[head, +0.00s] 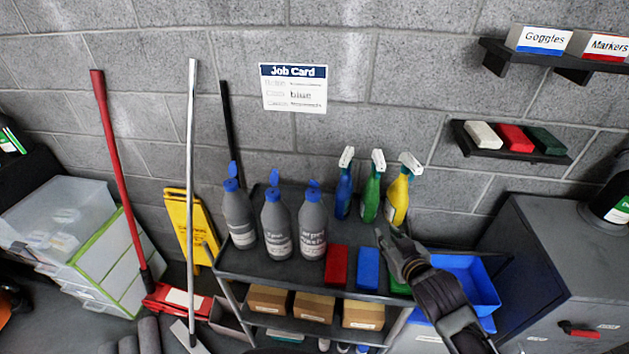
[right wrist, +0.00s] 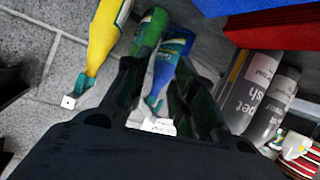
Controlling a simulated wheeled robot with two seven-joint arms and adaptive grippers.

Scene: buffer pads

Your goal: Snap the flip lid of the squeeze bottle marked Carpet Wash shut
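Three grey squeeze bottles with blue caps stand upright in a row on the cart's top. The right one (head: 312,228) has a label that seems to read Carpet Wash, though it is small. The middle bottle (head: 275,225) and left bottle (head: 238,213) have labels I cannot read. In the right wrist view, part of a grey bottle (right wrist: 245,95) shows with label letters cut off. My right gripper (head: 384,240) is open and empty, right of the bottles, in front of the spray bottles. My left gripper is out of view.
Blue, green and yellow spray bottles (head: 370,190) stand at the cart's back right. Red and blue blocks (head: 367,268) lie at its front. A blue tray (head: 470,275) is at the right. Mop handles lean at the left. A Job Card (head: 293,88) hangs on the wall.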

